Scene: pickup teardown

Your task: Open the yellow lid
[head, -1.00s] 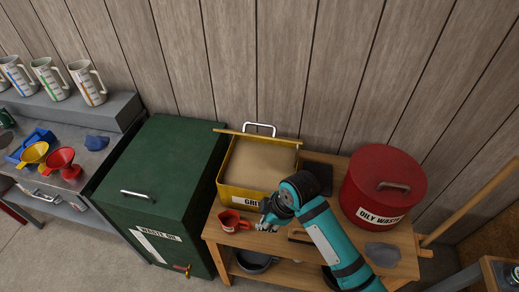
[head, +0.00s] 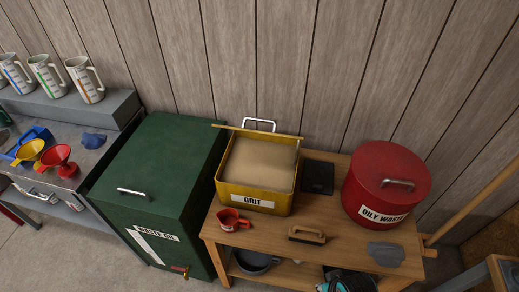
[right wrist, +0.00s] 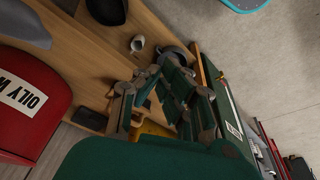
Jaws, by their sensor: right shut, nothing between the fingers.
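The yellow grit box (head: 256,200) stands on the wooden bench, full of tan grit (head: 259,164) that lies in plain view. Its yellow lid (head: 256,130) is open, seen nearly edge-on along the back rim, with its metal handle (head: 259,123) behind it against the wall side. A bit of yellow shows past the fingers in the right wrist view (right wrist: 152,130). My left gripper is out of view.
A red scoop (head: 232,220), a brush (head: 307,235) and a grey rag (head: 385,254) lie on the bench (head: 275,235). The red oily waste can (head: 375,206) stands right of the box, a dark flat pad (head: 317,177) between them. The green waste oil cabinet (head: 165,172) stands left.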

